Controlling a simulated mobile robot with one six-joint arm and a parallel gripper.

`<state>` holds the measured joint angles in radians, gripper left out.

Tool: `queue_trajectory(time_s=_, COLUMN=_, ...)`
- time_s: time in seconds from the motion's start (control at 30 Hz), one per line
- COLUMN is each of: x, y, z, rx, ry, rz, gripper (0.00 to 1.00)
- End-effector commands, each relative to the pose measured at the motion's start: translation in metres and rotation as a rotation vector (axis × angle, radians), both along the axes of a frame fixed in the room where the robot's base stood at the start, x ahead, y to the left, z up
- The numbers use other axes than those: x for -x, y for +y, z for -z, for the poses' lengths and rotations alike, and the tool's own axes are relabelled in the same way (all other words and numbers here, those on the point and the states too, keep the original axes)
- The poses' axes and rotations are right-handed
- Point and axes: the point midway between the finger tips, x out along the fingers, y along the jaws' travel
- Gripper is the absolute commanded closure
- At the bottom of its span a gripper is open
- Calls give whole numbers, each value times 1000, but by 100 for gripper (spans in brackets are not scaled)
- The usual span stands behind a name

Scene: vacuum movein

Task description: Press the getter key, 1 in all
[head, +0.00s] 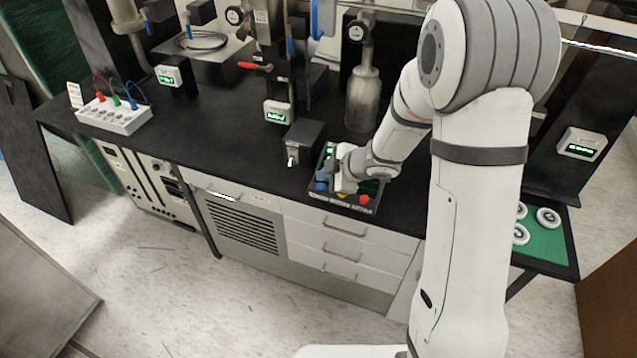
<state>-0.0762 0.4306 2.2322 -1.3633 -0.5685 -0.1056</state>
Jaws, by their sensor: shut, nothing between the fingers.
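A dark control box (360,204) sits at the front edge of the black bench, with a red button at its front right, a small yellow mark beside it, and green-lit parts behind. My gripper (336,184) is shut and empty, low over the left part of this box. A blue piece shows at the gripper's left side; I cannot tell if it belongs to the box. My gripper and wrist hide much of the box top. I cannot make out which key is the getter key, nor whether the fingertips touch a key.
A small dark block with a lever (303,143) stands just left behind the box. Green-lit displays (278,112), a metal bottle (364,99) and a white cable box (114,114) stand on the bench. The bench front left of the control box is clear.

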Motion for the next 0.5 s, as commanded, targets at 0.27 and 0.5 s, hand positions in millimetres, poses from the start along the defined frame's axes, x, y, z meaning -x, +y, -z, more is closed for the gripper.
queue_trajectory(time_s=0.27, x=0, y=0, z=-33, rx=0, ry=0, rz=0, gripper=100)
queue_trajectory(time_s=0.5, x=0, y=0, z=-45, rx=0, ry=1, rz=-1, gripper=100)
